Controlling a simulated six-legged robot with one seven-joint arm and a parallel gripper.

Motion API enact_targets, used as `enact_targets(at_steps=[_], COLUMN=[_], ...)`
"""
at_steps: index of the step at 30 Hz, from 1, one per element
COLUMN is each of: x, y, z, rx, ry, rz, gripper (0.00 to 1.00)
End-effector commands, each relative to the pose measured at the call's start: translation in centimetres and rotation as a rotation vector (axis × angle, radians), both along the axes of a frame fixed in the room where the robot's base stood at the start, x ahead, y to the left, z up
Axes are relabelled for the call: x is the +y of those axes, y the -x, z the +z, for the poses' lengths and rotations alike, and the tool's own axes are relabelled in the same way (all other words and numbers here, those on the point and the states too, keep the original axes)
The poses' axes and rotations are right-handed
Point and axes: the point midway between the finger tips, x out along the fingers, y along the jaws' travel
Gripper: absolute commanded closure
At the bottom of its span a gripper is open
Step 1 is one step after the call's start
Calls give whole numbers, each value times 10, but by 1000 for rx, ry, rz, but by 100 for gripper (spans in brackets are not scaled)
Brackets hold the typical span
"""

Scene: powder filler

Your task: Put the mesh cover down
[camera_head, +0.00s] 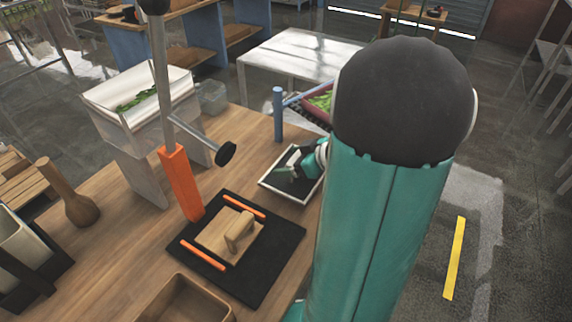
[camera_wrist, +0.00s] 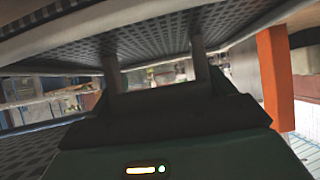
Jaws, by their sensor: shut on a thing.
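The mesh cover (camera_head: 284,191) is a dark panel with a pale frame, at the right part of the wooden table in the head view. In the wrist view its perforated dark sheet (camera_wrist: 150,42) fills the top of the picture, with a pale rim. Two short posts run from the sheet towards my gripper (camera_wrist: 155,98), which is shut on the cover. In the head view my gripper (camera_head: 291,170) is over the cover, partly hidden by my arm. I cannot tell whether the cover touches the table.
A black mat (camera_head: 272,262) with a wooden handled block (camera_head: 222,238) and orange strips lies nearer. An orange post (camera_head: 181,184) stands to the left. A white hopper (camera_head: 139,96) and a blue post (camera_head: 278,115) are behind. Some bare tabletop (camera_head: 125,240) shows left of the mat.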

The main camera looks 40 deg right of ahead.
Motion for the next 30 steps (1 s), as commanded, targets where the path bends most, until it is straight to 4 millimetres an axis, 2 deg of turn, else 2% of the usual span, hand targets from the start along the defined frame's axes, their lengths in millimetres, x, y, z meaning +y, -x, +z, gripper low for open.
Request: enact_targets(at_steps=[5,9,12,23,24,26,30], x=[-6,-6,-5,-5,-5,-5,-5], y=[-7,-7,-7,-7,-7,-7,-7], z=[-11,-33,-41,-44,-43,-43,-43], rx=[0,2,0,0,0,0,0], ry=[-1,-3,-1,0,1,1,1], rz=[1,-1,0,0,1,1,1], gripper=[45,45,45,45,13,1,0])
